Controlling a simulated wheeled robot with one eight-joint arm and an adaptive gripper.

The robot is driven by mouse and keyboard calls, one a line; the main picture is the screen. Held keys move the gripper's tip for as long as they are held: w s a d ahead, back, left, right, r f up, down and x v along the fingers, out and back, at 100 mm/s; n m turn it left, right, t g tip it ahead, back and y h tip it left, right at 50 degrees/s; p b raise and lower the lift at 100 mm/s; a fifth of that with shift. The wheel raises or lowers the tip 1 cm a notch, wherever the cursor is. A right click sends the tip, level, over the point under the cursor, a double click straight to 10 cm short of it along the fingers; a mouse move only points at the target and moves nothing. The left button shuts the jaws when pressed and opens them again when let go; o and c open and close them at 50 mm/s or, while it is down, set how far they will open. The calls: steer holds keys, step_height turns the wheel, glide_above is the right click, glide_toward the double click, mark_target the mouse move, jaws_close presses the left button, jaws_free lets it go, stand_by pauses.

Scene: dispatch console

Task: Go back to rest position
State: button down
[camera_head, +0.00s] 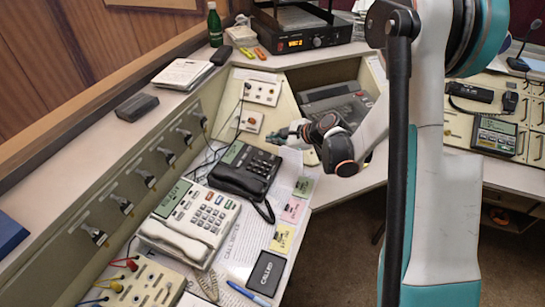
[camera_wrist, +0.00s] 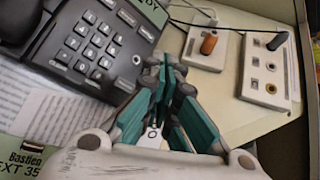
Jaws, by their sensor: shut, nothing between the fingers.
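My gripper (camera_head: 285,134) is shut and empty. In the head view it hangs over the console desk, just right of and behind the black desk phone (camera_head: 245,170). In the wrist view my gripper's teal fingers (camera_wrist: 163,70) are together at the tips, with the black phone (camera_wrist: 85,45) to their left. A white switch box with an orange knob (camera_wrist: 208,45) lies beyond the fingertips. My arm comes down from the upper right of the head view and covers part of the desk there.
A cream phone (camera_head: 187,220) stands in front of the black phone. Sticky notes (camera_head: 293,210) line the desk edge. A keyboard unit (camera_head: 335,103) lies behind my gripper. A green bottle (camera_head: 214,25) stands on the back ledge. Open floor (camera_head: 350,250) shows at the lower right.

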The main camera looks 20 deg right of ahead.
steer(key=s+a+r+n+g+h, duration=0.1)
steer(key=s+a+r+n+h, duration=0.15)
steer(key=s+r+n, duration=1)
steer(key=s+d+r+n+h, duration=0.1)
steer(key=s+n, duration=0.3)
steer(key=s, duration=0.6)
steer(key=s+d+r+n+h, duration=0.2)
steer(key=s+r+n+h, duration=0.1)
steer(key=s, duration=0.7)
steer(key=shift+s+r+n, duration=0.2)
steer(key=shift+r+n, duration=0.15)
steer(key=shift+r, duration=0.35)
